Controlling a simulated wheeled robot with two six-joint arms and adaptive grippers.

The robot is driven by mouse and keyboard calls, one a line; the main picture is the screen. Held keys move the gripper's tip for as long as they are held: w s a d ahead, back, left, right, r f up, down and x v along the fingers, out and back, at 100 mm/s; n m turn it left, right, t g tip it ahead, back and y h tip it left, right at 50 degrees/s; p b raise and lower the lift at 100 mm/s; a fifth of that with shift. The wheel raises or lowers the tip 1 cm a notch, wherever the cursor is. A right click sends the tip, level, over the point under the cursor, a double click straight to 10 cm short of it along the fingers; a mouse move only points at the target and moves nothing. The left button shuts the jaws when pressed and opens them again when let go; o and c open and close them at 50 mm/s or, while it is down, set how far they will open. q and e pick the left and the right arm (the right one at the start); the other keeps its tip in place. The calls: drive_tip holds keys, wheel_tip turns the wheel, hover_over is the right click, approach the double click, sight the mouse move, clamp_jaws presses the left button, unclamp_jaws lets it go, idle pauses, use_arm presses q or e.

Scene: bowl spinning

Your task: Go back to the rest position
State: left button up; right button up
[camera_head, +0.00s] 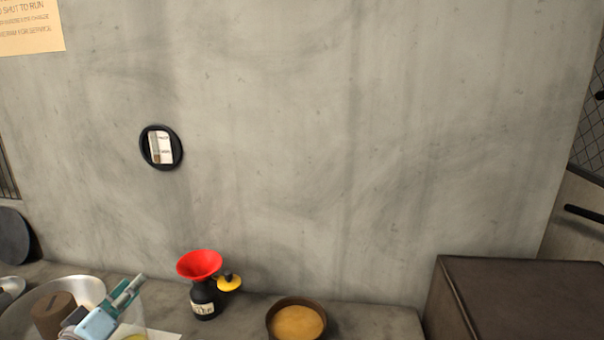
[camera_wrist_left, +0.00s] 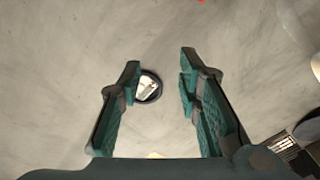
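My left gripper (camera_head: 132,287) is low at the left of the head view, in front of a large silver bowl (camera_head: 92,287). In the left wrist view, its two teal fingers (camera_wrist_left: 160,60) are spread apart, with nothing held between them. A round black-rimmed fixture (camera_head: 147,159) on the concrete wall shows beyond the fingers in the wrist view (camera_wrist_left: 158,94). My right gripper is in neither view.
A dark bottle (camera_head: 203,297) with a red funnel (camera_head: 200,264) stands right of the gripper, beside a yellow item (camera_head: 229,284). A brown bowl (camera_head: 297,322) holds yellowish contents. A brown box (camera_head: 520,300) stands at right. A brown cylinder (camera_head: 53,312) is by the silver bowl.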

use_arm(q)
drive_tip(key=s+d+f+m+g, duration=0.3)
drive_tip(key=s+d+f+g, duration=0.15)
drive_tip(key=s+f, duration=0.35)
drive_tip(key=s+d+f+m+g, duration=0.25)
drive_tip(key=s+d+f, duration=0.35)
drive_tip(key=f, duration=0.5)
drive_tip(key=s+f+m+g+y, duration=0.15)
drive_tip(key=s+f+g, duration=0.25)
drive_tip(key=s, duration=0.6)
drive_tip(key=s+f+m+g+y, duration=0.1)
drive_tip(key=s+f+g+y, duration=0.15)
drive_tip(key=s, duration=0.85)
wheel_tip(320, 180, down, 23)
drive_tip(key=s+a+g+b, duration=0.1)
drive_tip(key=g+b, duration=0.1)
drive_tip(key=b, duration=0.2)
drive_tip(key=s+f+n+g+b, duration=0.1)
drive_tip(key=s+f+b, duration=0.2)
drive_tip(key=s+f, duration=1.1)
drive_tip(key=shift+a+f+h, duration=0.3)
drive_tip(key=shift+f, duration=0.45)
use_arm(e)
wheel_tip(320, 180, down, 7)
